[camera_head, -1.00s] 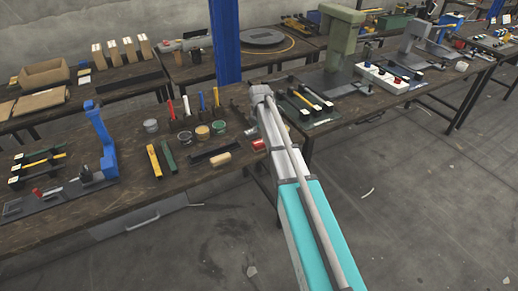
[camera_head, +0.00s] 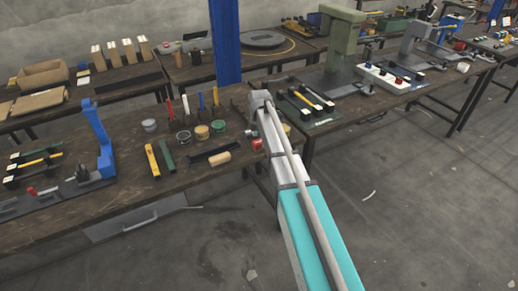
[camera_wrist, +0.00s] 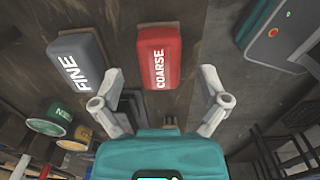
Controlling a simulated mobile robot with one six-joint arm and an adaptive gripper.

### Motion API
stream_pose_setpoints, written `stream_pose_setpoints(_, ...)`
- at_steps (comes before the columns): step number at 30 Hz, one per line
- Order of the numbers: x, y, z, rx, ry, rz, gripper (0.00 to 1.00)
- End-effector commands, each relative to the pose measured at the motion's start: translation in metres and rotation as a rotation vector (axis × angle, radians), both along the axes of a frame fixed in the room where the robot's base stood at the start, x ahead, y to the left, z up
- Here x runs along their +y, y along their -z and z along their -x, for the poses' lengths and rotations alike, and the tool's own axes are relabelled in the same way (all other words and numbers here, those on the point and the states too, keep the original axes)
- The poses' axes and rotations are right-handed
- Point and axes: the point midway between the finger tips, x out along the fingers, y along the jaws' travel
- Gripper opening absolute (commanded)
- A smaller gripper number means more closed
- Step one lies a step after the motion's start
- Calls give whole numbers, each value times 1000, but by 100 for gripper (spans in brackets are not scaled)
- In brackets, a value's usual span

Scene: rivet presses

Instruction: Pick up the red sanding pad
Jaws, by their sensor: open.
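The red sanding pad (camera_wrist: 160,57), marked COARSE, lies on the dark wooden bench in the wrist view, at upper centre. My gripper (camera_wrist: 160,82) is open and empty. Its fingers spread left and right below the pad in the picture, and I see no contact with it. A grey pad (camera_wrist: 82,62) marked FINE lies to the left of the red one, with a gap between them. In the head view my arm hides the gripper. A small red thing (camera_head: 257,145) shows just left of my arm there, too small to identify surely.
In the wrist view, round-lidded tins (camera_wrist: 60,112) are at lower left and a grey device (camera_wrist: 277,35) is at upper right. In the head view, a blue press (camera_head: 104,140) stands on the left of the bench and a green press (camera_head: 343,40) stands beyond my arm.

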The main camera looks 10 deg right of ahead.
Motion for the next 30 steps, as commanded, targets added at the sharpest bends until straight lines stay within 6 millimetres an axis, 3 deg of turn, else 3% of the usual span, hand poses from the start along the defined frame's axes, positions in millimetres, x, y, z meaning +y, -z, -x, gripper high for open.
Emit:
stream_pose_setpoints(9,0,22,0,0,0,0,94)
stream_pose_setpoints(30,2,23,0,0,-1,0,92)
